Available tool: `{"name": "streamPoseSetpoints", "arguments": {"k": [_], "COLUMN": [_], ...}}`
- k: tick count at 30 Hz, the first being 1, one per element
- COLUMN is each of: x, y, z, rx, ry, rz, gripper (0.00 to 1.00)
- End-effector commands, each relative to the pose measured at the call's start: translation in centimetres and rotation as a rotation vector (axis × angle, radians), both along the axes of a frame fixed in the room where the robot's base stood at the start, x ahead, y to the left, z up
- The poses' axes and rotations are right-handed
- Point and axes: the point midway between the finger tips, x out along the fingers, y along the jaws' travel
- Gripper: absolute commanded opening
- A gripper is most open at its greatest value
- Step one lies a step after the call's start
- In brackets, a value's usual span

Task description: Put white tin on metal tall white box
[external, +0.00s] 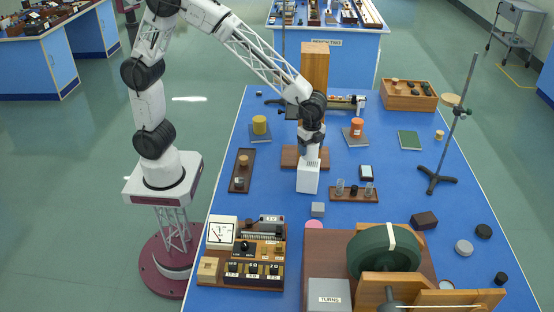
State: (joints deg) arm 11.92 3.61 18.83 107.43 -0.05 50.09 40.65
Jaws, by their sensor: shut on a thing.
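The tall white box (307,180) stands upright on the blue bench in the middle of the external view, with small dark marks near its top. My gripper (311,146) points down directly above the box. It is shut on a small white thing (312,153), which appears to be the white tin. The tin is partly hidden by the fingers and is at or just over the box's top. I cannot tell whether the tin touches the box.
A wooden block stand (313,68) rises behind my gripper. A meter panel (243,255) and a large green wheel (383,252) fill the bench front.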

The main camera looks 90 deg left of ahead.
Motion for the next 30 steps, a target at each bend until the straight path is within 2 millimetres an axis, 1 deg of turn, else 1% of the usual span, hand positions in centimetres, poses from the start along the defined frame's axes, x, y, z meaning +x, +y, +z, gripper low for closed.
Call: {"name": "streamPoseSetpoints", "arguments": {"k": [7,10,18,21,30], "x": [0.0,0.0,0.0,0.0,0.0], "y": [0.0,0.0,0.0,0.0,0.0], "z": [0.0,-0.3,-2.9,-3.4,-3.5], "rx": [0.000,0.000,0.000,0.000,0.000], "ry": [0.000,0.000,0.001,0.000,0.000], "rz": [0.000,0.000,0.000,0.000,0.000], "gripper": [0.43,0.43,0.43,0.43,0.43]}}
